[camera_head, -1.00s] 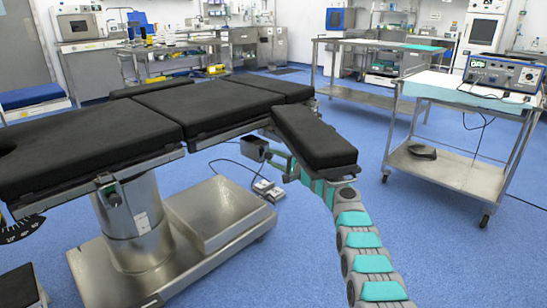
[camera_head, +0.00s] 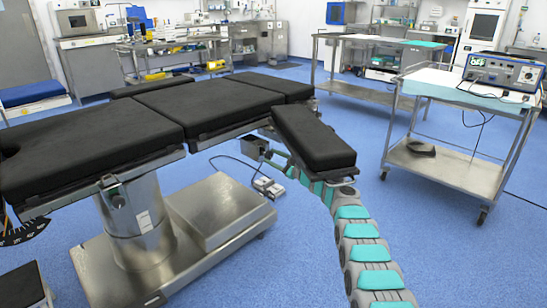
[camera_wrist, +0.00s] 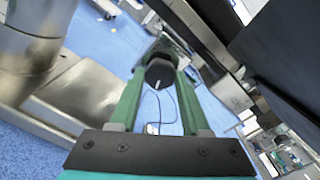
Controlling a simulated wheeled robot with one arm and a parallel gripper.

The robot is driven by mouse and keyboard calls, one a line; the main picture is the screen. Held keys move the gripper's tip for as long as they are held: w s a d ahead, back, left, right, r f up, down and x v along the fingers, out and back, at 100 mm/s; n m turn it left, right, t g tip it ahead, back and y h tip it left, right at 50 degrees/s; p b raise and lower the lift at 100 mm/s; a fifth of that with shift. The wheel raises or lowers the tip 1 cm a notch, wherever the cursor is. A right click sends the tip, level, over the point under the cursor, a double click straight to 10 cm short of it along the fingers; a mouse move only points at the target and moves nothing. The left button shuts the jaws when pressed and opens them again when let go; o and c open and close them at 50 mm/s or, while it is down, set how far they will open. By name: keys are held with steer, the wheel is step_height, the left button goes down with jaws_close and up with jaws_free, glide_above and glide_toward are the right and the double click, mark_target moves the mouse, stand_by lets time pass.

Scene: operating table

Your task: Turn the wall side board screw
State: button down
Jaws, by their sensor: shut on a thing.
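The operating table has black pads (camera_head: 120,115) and a side rail. The screw appears as a dark round knob (camera_wrist: 160,73) on a metal bracket in the wrist view. My gripper (camera_wrist: 161,80) has its two green fingers on either side of this knob, shut on it near the fingertips. In the head view, my gripper (camera_head: 278,160) reaches under the small black side pad (camera_head: 312,138) to a metal bracket (camera_head: 254,149). The side pad hides part of my gripper there, and the knob itself cannot be made out in that view.
The table's metal base (camera_head: 215,215) stands left of my arm, with a foot pedal (camera_head: 268,187) and cable on the floor. A cart (camera_head: 445,170) carrying a device stands to the right. Blue floor is clear between the cart and my arm.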

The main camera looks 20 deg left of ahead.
mark_target(271, 156)
steer(key=shift+f+m, duration=0.1)
steer(key=shift+m, duration=0.4)
steer(key=shift+c, duration=1.8)
jaws_free()
steer(key=shift+s+d+b, duration=0.1)
steer(key=shift+d+b, duration=0.2)
steer(key=shift+d, duration=0.25)
steer(key=shift+b+v, duration=0.4)
steer(key=shift+v, duration=0.45)
steer(key=shift+s+d, duration=0.2)
steer(key=shift+d, duration=0.15)
steer(key=shift+b+v, duration=0.65)
steer(key=shift+v, duration=1.45)
